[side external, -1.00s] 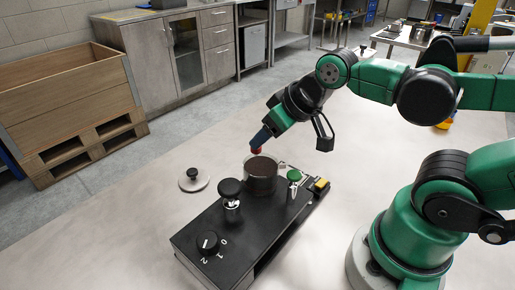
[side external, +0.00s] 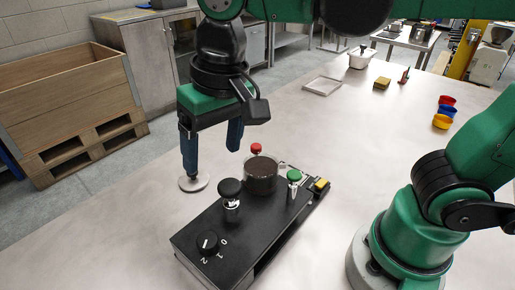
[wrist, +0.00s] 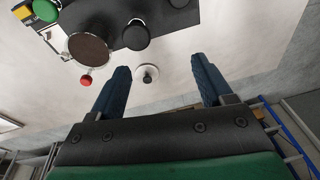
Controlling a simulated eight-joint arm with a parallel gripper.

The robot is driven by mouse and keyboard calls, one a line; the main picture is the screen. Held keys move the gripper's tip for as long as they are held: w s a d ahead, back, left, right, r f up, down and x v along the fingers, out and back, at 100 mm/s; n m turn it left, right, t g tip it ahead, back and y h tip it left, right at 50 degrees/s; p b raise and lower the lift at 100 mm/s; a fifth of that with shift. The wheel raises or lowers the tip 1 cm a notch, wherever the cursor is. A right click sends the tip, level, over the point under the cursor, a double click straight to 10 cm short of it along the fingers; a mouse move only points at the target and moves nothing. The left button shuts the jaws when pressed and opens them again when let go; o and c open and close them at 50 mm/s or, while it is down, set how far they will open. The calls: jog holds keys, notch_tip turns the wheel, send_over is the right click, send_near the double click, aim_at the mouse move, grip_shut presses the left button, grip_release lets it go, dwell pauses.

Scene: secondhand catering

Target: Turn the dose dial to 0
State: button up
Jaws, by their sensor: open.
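The dose dial (side external: 208,243) is a black knob with a white pointer line at the near-left end of the black device (side external: 250,235). White marks 0, 1 and 2 are printed around it; the pointer's exact aim is too small to tell. My gripper (side external: 211,160) is open and empty, pointing down, above and behind the device's left side, away from the dial. In the wrist view my two blue fingers (wrist: 163,75) are apart with nothing between them.
On the device stand a black-knobbed plunger (side external: 230,191), a pot of dark grounds (side external: 261,175), a green knob (side external: 294,176) and a yellow button (side external: 321,185). The near-left table is clear.

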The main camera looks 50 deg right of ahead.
jog(key=s+a+g+h, duration=0.1)
jog(key=s+a+g, duration=0.1)
jog(key=a, duration=0.4)
send_over(207, 239)
jog(key=shift+m, duration=0.3)
notch_tip(207, 239, down, 5)
jog(key=shift+f, duration=3.4)
grip_shut()
